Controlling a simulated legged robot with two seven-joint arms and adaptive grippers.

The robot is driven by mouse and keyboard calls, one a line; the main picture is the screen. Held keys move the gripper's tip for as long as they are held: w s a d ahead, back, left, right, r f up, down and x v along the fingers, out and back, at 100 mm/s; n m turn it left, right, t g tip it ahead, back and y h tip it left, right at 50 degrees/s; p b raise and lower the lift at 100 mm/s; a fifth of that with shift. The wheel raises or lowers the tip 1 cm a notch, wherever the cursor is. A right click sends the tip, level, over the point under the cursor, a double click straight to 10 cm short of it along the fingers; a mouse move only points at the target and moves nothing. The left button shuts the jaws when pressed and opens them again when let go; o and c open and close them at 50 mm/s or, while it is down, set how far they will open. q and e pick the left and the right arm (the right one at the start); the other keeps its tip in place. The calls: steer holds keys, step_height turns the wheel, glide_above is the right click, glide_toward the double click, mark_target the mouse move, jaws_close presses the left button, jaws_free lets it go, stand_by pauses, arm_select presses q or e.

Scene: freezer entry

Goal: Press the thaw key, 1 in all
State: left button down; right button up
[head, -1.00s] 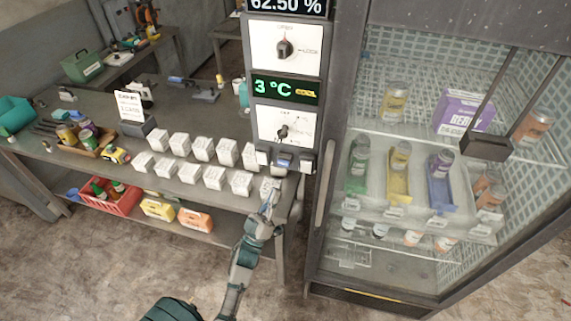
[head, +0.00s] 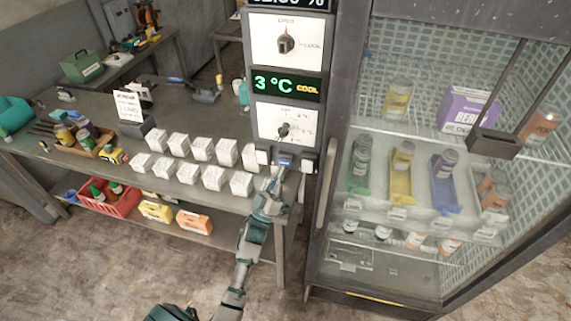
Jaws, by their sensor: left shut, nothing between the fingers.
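A row of keys sits at the foot of the control column: a white key (head: 263,157) on the left, a blue key (head: 285,161) in the middle and a pale key (head: 308,166) on the right. Their labels are too small to read, so I cannot tell which is the thaw key. My left gripper (head: 278,175) is shut and empty, its tips just below the blue key; I cannot tell whether they touch it. The display (head: 286,87) above reads 3 °C and COOL. My right gripper is not in view.
Two dial plates, the upper (head: 288,39) and the lower (head: 287,123), are on the column. A glass-fronted freezer (head: 330,185) stands to the right. White boxes (head: 215,178) stand in rows on the bench left of my gripper.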

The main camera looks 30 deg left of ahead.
arm_select(q)
steer(key=shift+a+f+y, duration=0.1)
steer(key=shift+a+y, duration=0.2)
steer(key=shift+a, duration=0.2)
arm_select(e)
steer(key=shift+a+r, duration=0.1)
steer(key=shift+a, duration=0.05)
arm_select(q)
steer(key=shift+d, duration=0.25)
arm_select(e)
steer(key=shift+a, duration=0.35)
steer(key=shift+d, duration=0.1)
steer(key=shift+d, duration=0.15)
arm_select(q)
steer(key=shift+a, duration=0.1)
steer(key=shift+w+a, duration=0.15)
steer(key=shift+w, duration=0.2)
